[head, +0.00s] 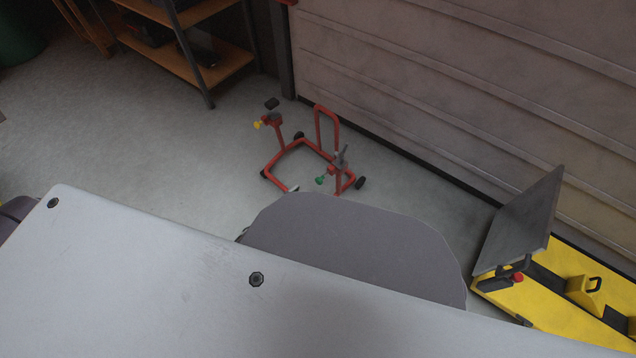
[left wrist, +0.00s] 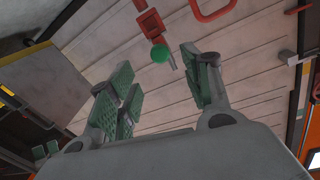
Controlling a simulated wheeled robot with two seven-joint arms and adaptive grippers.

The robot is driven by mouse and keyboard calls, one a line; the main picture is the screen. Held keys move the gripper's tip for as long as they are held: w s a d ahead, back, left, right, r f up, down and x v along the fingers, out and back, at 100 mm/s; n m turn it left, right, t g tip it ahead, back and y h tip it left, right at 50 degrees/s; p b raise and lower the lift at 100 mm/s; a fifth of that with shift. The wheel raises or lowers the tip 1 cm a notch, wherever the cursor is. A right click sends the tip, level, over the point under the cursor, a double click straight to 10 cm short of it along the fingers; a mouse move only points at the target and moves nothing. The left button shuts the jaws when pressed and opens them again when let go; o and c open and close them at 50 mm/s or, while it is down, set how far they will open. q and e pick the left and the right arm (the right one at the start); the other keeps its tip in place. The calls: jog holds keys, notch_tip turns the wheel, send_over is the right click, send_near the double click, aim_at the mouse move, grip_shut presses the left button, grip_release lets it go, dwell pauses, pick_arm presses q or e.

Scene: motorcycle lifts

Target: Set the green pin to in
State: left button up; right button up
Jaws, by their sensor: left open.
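The green pin (head: 321,180) is a small green knob on the right side of a red wheeled stand (head: 318,135) on the floor. In the left wrist view the green pin (left wrist: 160,54) shows as a round green head in front of a red part of the stand (left wrist: 151,23). My left gripper (left wrist: 162,88) is open, with green-padded fingers apart. The pin head appears between and beyond the fingertips, with nothing held. In the head view the left gripper is mostly hidden behind my own large pale arm parts. My right gripper is not in view.
A yellow knob (head: 257,124) sits on the stand's left post. A yellow motorcycle lift (head: 545,300) with a grey ramp plate (head: 520,225) is at the right. A ribbed wall (head: 470,90) runs behind the stand. A shelf (head: 190,65) stands back left. Floor left of the stand is clear.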

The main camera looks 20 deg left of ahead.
aim_at(317, 182)
pick_arm(q)
jog(key=shift+b+x, duration=1.4)
jog(key=shift+x, duration=3.35)
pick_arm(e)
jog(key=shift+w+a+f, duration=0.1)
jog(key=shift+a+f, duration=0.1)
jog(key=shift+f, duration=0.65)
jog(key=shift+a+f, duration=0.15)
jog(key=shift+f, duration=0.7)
pick_arm(q)
grip_shut()
